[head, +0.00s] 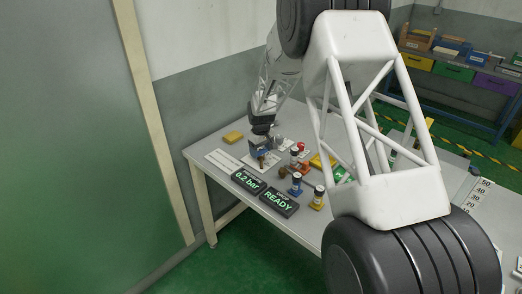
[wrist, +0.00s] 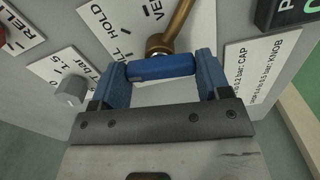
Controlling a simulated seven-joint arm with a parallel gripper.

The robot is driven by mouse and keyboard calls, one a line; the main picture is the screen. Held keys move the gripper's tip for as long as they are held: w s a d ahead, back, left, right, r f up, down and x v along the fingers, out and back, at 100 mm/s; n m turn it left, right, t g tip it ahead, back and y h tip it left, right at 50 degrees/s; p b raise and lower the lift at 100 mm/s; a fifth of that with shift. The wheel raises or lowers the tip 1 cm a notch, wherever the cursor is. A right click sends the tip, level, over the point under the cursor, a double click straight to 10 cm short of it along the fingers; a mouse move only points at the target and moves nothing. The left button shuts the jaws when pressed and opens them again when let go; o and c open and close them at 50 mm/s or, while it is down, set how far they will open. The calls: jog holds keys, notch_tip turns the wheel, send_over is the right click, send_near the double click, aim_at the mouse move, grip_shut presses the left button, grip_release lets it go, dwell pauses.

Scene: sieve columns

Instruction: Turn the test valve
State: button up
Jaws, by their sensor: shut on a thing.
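The test valve is a brass lever (wrist: 178,22) on a brass hub (wrist: 157,44), with a blue grip bar (wrist: 162,67) at its near end. It stands on a pale panel printed with HOLD and partly hidden words beginning VE and ending LL. My gripper (wrist: 162,76) has its two blue fingers shut on the ends of the blue bar. In the head view my gripper (head: 262,154) is low over the left part of the table, and the valve is mostly hidden there.
A grey knob (wrist: 71,90) with a bar scale is left of my gripper. A CAP and KNOB label (wrist: 262,70) lies right. In the head view, displays read 0.2 bar (head: 248,181) and READY (head: 279,203). Several small coloured columns, including a blue one (head: 296,184), stand nearby.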

aim_at(261, 150)
jog(key=shift+n, duration=0.8)
jog(key=o, duration=0.9)
jog(key=shift+r, duration=0.15)
jog(key=shift+r, duration=3.75)
jog(key=shift+r, duration=0.1)
